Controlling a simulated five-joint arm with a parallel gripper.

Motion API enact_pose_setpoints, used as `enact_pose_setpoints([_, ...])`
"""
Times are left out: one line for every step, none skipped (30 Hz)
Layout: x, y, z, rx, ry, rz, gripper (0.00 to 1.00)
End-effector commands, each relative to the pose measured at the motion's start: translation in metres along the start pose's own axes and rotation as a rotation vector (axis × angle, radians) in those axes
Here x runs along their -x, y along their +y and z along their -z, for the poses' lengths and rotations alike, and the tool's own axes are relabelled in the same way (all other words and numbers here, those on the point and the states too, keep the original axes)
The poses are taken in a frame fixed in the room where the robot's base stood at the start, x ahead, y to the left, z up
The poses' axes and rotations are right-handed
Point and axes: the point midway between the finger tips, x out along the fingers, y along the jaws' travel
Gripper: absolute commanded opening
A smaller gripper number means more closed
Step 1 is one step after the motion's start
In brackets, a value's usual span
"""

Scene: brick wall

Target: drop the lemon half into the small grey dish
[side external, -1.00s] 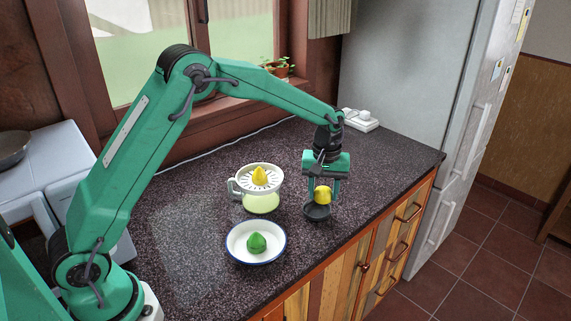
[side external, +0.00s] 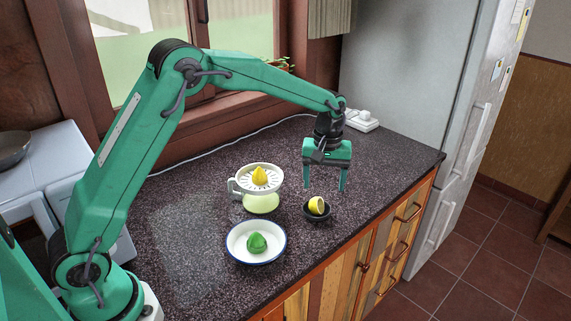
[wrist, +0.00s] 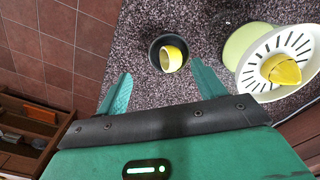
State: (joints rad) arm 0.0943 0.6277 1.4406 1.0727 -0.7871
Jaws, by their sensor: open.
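The yellow lemon half (side external: 317,205) sits inside the small dark grey dish (side external: 318,216), tilted with its pale cut face showing. In the wrist view the lemon half (wrist: 171,59) lies within the rim of the dish (wrist: 155,50). My gripper (side external: 325,187) is open and empty, above and slightly behind the dish. In the wrist view my gripper's fingers (wrist: 160,85) are spread wide, with the dish seen between and beyond them. Nothing touches the lemon half except the dish.
A white blue-rimmed bowl (side external: 240,254) holding a green lime (side external: 257,243) is at the front left. The counter's front edge (side external: 362,222) is close to the dish.

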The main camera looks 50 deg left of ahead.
Motion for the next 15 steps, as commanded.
enact_pose_setpoints([0.008, 0.000, 0.000, 0.000, 0.001, -0.001, 0.69])
enact_pose_setpoints([0.012, 0.000, 0.000, 0.000, 0.002, -0.002, 0.69])
enact_pose_setpoints([0.017, 0.000, 0.000, 0.000, 0.002, -0.002, 0.69])
enact_pose_setpoints([0.021, 0.000, 0.000, 0.000, 0.002, -0.002, 0.69])
enact_pose_setpoints([0.025, 0.000, 0.000, 0.000, 0.002, -0.002, 0.69])
enact_pose_setpoints([0.029, 0.000, 0.000, 0.000, 0.001, -0.001, 0.69])
enact_pose_setpoints([0.032, 0.000, 0.000, 0.000, 0.001, -0.001, 0.69])
enact_pose_setpoints([0.035, 0.000, 0.000, 0.000, 0.001, -0.001, 0.69])
enact_pose_setpoints([0.038, 0.000, 0.000, 0.000, 0.001, -0.001, 0.69])
enact_pose_setpoints([0.040, 0.000, 0.000, 0.000, 0.001, -0.001, 0.69])
enact_pose_setpoints([0.042, 0.000, 0.000, 0.000, 0.001, -0.001, 0.69])
enact_pose_setpoints([0.043, 0.000, 0.000, 0.000, 0.000, 0.000, 0.69])
enact_pose_setpoints([0.044, 0.000, 0.000, 0.000, 0.000, 0.000, 0.69])
enact_pose_setpoints([0.045, 0.000, 0.000, 0.000, 0.000, 0.000, 0.69])
enact_pose_setpoints([0.045, 0.000, 0.000, 0.000, 0.000, 0.000, 0.69])
